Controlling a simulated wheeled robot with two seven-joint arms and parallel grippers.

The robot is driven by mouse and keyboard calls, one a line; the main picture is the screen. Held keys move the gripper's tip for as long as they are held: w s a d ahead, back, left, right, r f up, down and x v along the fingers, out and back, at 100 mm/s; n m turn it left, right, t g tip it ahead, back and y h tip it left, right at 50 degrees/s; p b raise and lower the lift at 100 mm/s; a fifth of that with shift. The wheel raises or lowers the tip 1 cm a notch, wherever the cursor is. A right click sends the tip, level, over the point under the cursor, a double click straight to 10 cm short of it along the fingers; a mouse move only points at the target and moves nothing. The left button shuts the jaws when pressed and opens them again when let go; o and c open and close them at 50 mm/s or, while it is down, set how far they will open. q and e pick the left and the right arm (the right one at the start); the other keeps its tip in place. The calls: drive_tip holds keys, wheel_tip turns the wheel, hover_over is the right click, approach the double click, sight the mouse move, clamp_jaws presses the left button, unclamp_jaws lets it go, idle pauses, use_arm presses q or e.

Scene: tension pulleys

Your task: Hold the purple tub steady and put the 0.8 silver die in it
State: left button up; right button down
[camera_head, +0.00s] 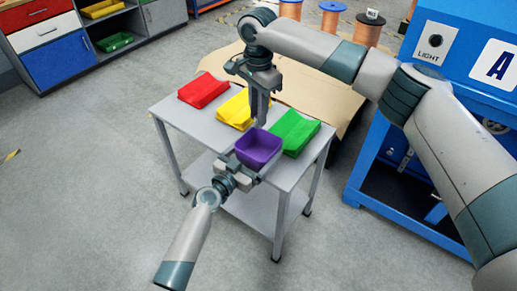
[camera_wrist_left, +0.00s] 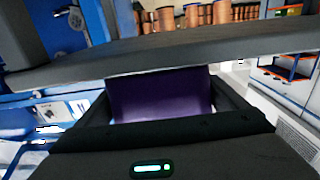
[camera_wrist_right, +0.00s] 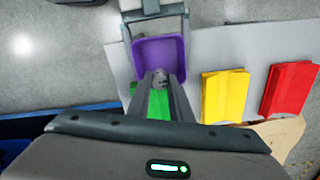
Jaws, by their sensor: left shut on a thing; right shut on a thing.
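The purple tub (camera_head: 258,146) is at the front edge of the grey table, open side up. My left gripper (camera_head: 247,170) is shut on its near side. The tub fills the space between the left fingers in the left wrist view (camera_wrist_left: 160,95). My right gripper (camera_head: 259,120) points down above the tub. In the right wrist view its fingers are shut on a small silver die (camera_wrist_right: 160,77), seen against the tub's inside (camera_wrist_right: 152,46). The die's marking is too small to read. The die is hidden in the head view.
A blue machine (camera_head: 465,60) stands at the right. Copper spools (camera_head: 330,18) stand at the back. Open floor lies at the left.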

drive_tip(key=shift+f, duration=4.75)
drive_tip(key=c, duration=1.5)
unclamp_jaws()
wheel_tip(320, 180, up, 12)
